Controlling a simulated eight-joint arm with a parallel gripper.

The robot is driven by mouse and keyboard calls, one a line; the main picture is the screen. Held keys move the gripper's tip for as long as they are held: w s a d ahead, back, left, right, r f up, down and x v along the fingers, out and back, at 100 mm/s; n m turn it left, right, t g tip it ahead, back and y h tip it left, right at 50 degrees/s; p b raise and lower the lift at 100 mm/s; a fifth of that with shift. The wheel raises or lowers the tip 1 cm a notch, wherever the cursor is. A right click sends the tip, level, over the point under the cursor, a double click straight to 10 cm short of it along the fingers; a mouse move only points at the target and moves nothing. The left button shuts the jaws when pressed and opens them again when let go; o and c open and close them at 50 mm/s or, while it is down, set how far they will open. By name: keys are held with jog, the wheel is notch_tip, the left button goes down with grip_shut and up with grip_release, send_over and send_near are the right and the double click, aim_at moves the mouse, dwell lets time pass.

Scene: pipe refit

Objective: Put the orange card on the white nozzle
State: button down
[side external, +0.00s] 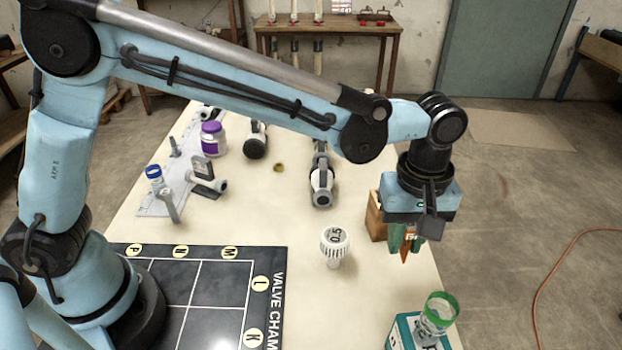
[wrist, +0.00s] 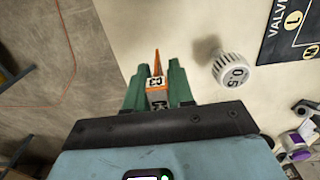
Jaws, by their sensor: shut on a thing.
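My gripper (side external: 405,240) hangs at the right side of the table, and its green fingers are shut on the orange card (side external: 410,236). In the wrist view my gripper (wrist: 157,85) holds the orange card (wrist: 156,62) edge-on between the fingers. A grey-white part marked "C3" shows there too. The white nozzle (side external: 335,242), with a ribbed head marked "0.5", stands on the table to the left of my gripper, apart from it. In the wrist view the white nozzle (wrist: 232,69) is to the right of the fingers.
A wooden block (side external: 376,216) stands just behind my gripper. A teal box (side external: 402,331) with a green-ringed clear nozzle (side external: 437,310) is at the front right. A black board (side external: 265,262) lies front left. Pipe fittings (side external: 321,186) lie farther back. Table around the white nozzle is clear.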

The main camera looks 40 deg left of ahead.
jog(key=s+a+r, duration=0.4)
jog(key=s+r, duration=0.7)
jog(key=s, duration=0.3)
send_over(335, 235)
notch_tip(335, 235, down, 7)
jog(key=shift+f, duration=1.95)
jog(key=shift+f, duration=0.1)
jog(key=c, duration=1)
grip_release()
